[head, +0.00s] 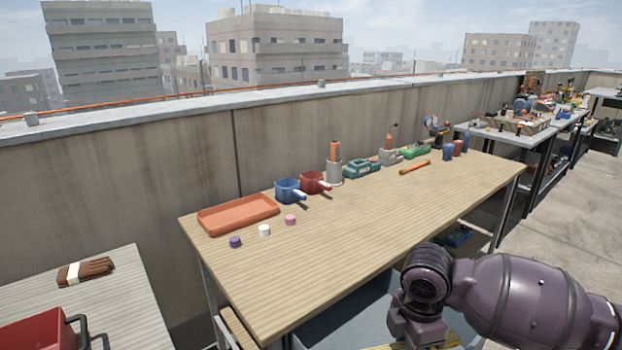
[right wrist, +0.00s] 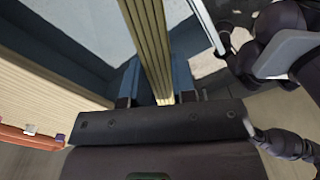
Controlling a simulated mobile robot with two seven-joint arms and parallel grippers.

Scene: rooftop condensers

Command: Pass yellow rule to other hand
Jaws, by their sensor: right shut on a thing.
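The yellow rule (right wrist: 150,45) is a long, grooved yellow bar in the right wrist view. My right gripper (right wrist: 156,88) is shut on it, with a blue finger on each side, and the bar runs away from the jaws to the top edge of the picture. In the head view my right wrist hangs at the bottom, in front of the workbench's near edge. Its fingers are cut off there, and a yellow sliver of the rule (head: 378,347) shows at the bottom edge. My left gripper cannot be made out in either view.
The wooden workbench (head: 350,240) is bare in front.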

